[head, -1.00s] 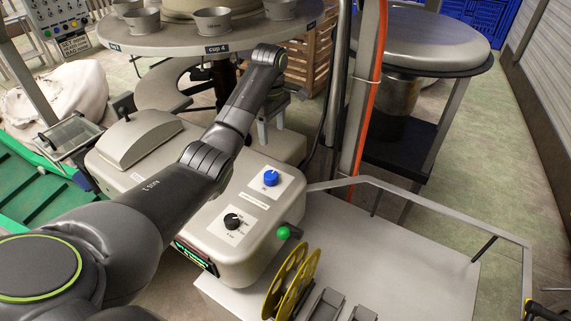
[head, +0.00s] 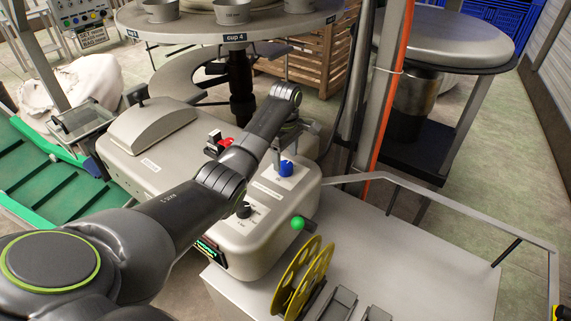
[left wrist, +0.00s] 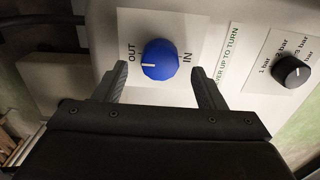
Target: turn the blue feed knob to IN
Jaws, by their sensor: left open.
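The blue feed knob (head: 286,168) is on a white plate on top of the beige machine housing. In the left wrist view the knob (left wrist: 160,60) lies between labels OUT on the left and IN on the right. Its white pointer line points left, toward OUT. My left gripper (left wrist: 158,70) is open, with one finger on each side of the knob and a visible gap to it on both sides. In the head view the left gripper (head: 277,152) is over the knob, partly hidden by my arm. My right gripper is not seen.
A black pressure knob (head: 244,209), also in the wrist view (left wrist: 291,71), sits beside the blue knob. A green ball-ended lever (head: 298,223) and yellow reel (head: 303,277) are nearer. A red part (head: 224,143) stands behind my arm. The cup table (head: 200,34) is behind.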

